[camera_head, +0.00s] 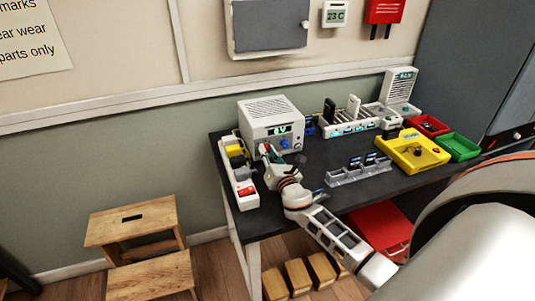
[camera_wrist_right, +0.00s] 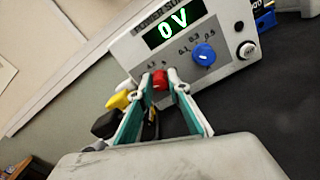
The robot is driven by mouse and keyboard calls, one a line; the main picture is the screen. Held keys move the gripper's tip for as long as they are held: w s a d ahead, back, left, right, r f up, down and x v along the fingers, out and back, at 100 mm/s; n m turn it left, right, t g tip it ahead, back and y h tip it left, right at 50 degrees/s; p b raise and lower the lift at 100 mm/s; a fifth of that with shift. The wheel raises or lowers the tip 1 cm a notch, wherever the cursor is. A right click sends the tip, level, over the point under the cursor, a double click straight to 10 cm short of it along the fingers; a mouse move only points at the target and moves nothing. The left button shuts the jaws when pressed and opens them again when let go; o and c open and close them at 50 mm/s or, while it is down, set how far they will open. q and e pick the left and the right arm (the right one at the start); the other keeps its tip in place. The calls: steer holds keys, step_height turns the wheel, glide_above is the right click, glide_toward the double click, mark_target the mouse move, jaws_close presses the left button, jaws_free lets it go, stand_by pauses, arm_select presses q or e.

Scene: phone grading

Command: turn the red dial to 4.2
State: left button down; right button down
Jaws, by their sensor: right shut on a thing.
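The red dial (camera_wrist_right: 160,80) is on the front panel of a white power supply box (camera_head: 270,117). It also shows small in the head view, partly behind my gripper. My right gripper (camera_wrist_right: 159,80) is shut on the red dial, with one finger on each side of it. In the head view my right gripper (camera_head: 266,151) reaches up to the panel's lower left. The green display (camera_wrist_right: 173,25) reads 0 V. A blue dial (camera_wrist_right: 203,54) sits right of the red one. The dial's pointer and most scale marks are hidden or too small to read. My left gripper is out of view.
A white strip (camera_head: 245,192) with a red switch and yellow and black plugs stands left of the box. A grey slotted rack (camera_head: 356,173), yellow tray (camera_head: 413,150), red bin (camera_head: 427,125) and green bin (camera_head: 458,147) stand right. Dark tabletop is bare between box and rack.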

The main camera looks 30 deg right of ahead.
steer(key=m+b, duration=0.1)
steer(key=m, duration=0.2)
steer(key=shift+m, duration=0.4)
steer(key=m, duration=0.3)
steer(key=shift+m, duration=0.3)
steer(key=m, duration=0.5)
steer(key=shift+d+m, duration=0.1)
steer(key=shift+m, duration=0.6)
steer(key=c, duration=1.9)
jaws_free()
steer(key=shift+f, duration=0.1)
